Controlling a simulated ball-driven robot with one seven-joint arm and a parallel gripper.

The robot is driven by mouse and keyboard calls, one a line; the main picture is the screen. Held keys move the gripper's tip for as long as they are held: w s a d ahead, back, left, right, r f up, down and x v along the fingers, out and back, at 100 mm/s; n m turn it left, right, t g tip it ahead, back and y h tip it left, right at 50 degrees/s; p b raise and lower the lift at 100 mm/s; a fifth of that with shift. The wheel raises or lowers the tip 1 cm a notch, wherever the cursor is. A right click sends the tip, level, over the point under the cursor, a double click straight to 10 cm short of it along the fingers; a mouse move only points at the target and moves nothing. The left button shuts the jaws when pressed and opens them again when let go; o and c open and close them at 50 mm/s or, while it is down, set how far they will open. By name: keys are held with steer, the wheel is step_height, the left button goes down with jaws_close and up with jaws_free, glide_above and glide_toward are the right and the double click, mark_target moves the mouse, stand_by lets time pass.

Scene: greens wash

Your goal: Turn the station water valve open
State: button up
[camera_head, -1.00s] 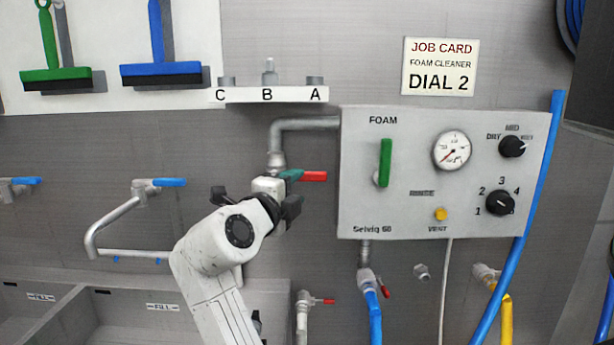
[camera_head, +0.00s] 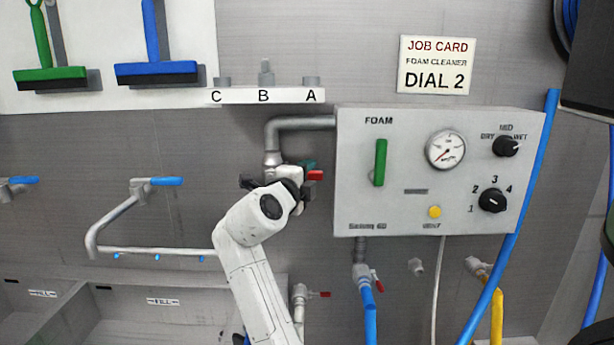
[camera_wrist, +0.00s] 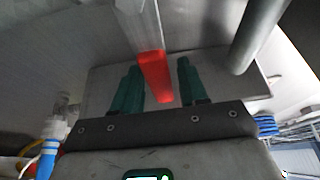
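The station water valve's red lever (camera_head: 315,175) points right from the grey pipe (camera_head: 271,140) at the left of the foam station panel. In the wrist view the red lever (camera_wrist: 156,75) lies between the two green fingers of my gripper (camera_wrist: 158,85). The fingers stand apart, with a visible gap between the lever and the right finger. In the head view my gripper (camera_head: 307,169) is at the valve. My wrist hides the valve body and part of the lever.
The foam station panel (camera_head: 400,205) is close on the right, with a green handle (camera_head: 380,162), a gauge (camera_head: 445,150) and black knobs. A shelf (camera_head: 265,96) marked C, B, A is above. Another red-handled valve (camera_head: 318,294) is below. Sinks are at lower left.

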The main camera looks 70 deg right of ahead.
jaws_close()
stand_by(0.3)
